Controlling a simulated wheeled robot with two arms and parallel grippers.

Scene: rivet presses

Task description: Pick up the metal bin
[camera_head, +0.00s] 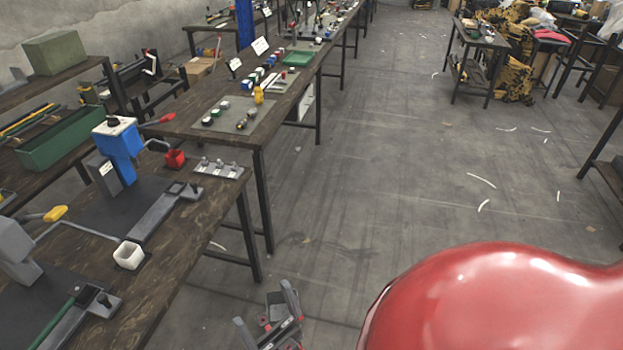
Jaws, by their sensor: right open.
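No container in the head view is clearly the metal bin. A small white square open bin (129,256) stands on the near wooden bench at left, between two rivet presses. A small red bin (175,159) sits farther back on the same bench, beside the blue press. I cannot tell what either is made of. My right gripper (264,305) is at the bottom centre, over the floor to the right of the bench. Its two fingers are apart with nothing between them, and it is well away from both bins. My left gripper is not in view.
A blue rivet press (119,148) and a grey press (16,250) stand on the near bench (165,283). A metal rack (219,169) lies near its far right edge. A long green box (62,138) rests on a shelf behind.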

